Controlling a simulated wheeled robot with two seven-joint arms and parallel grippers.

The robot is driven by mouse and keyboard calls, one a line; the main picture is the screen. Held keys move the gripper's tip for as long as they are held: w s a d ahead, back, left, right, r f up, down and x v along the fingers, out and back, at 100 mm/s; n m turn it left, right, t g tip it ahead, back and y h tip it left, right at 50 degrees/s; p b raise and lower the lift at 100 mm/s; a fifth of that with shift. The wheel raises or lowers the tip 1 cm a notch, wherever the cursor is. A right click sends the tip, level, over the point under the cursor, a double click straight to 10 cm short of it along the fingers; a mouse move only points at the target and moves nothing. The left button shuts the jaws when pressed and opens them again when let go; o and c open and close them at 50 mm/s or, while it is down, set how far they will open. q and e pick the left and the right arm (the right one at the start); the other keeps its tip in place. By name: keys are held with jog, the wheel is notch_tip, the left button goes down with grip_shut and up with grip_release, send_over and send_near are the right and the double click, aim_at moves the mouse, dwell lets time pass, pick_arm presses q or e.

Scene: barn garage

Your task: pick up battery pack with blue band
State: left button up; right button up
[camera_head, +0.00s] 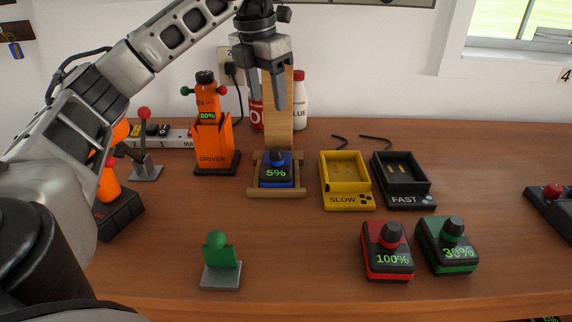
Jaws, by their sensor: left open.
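The battery pack with the blue band (276,176) reads 5% and has a dark knob on top. It sits upright in a wooden holder (276,194) near the middle of the bench. My left gripper (264,107) is open and empty, pointing down above and slightly left of the battery pack, apart from it. It hangs in front of a wooden upright behind the holder. My right gripper is not in view.
Right of the holder stand a yellow SLOW charger (346,202) and a black FAST charger (403,201), both empty. A red-banded pack (373,268) and green-banded pack (436,262) lie in front. An orange driver holder (214,152) stands left; a green lever (219,262) stands front left.

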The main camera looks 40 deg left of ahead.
aim_at(275, 149)
pick_arm(q)
jog(key=f, duration=0.4)
jog(key=w+f, duration=0.1)
jog(key=f, duration=0.4)
jog(key=f+p, duration=0.1)
jog(key=f, duration=0.3)
jog(key=shift+w+d+f, duration=0.15)
jog(key=shift+w+d, duration=0.1)
grip_shut()
